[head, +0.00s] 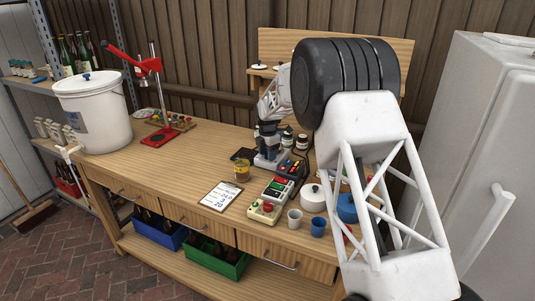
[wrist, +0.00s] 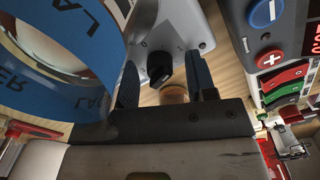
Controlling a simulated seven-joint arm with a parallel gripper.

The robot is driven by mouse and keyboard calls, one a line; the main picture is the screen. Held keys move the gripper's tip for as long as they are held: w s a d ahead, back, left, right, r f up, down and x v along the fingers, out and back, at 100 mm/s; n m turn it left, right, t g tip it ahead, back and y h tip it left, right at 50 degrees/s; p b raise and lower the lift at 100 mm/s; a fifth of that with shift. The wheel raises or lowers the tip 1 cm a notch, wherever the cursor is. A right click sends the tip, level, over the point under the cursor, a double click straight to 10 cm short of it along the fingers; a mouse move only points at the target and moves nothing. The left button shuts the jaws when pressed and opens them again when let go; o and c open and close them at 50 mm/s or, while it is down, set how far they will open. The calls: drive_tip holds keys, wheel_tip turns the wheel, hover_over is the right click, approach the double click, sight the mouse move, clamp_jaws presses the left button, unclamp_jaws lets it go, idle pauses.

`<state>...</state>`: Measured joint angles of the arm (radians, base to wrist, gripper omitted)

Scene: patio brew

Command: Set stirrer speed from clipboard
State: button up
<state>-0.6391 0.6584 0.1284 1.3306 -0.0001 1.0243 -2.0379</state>
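The clipboard (head: 221,195) lies on the bench with a white sheet; its handwritten marks are too small to read. A grey stirrer base with a black knob (wrist: 158,66) shows in the wrist view. My gripper (wrist: 163,78) is open, with dark fingers on either side of the knob and visible gaps to it. In the head view my gripper (head: 268,134) is down at the stirrer (head: 271,160) and partly hides it. A vessel with a blue lettered band (wrist: 72,25) stands close to the left finger in the wrist view.
A controller (wrist: 275,50) with plus and minus buttons and a red display is close on the right in the wrist view. Rocker switches (head: 279,188), cups (head: 295,217) and a white pot (head: 312,197) crowd the bench nearby. The bench left of the clipboard is clear.

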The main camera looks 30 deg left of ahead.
drive_tip(key=shift+r, duration=0.1)
drive_tip(key=shift+r, duration=3.85)
drive_tip(key=shift+n, duration=0.3)
drive_tip(key=n, duration=0.3)
drive_tip(key=shift+f+n, duration=0.1)
drive_tip(key=shift+n, duration=0.2)
drive_tip(key=n, duration=0.5)
drive_tip(key=shift+f, duration=3.9)
drive_tip(key=shift+c, duration=0.5)
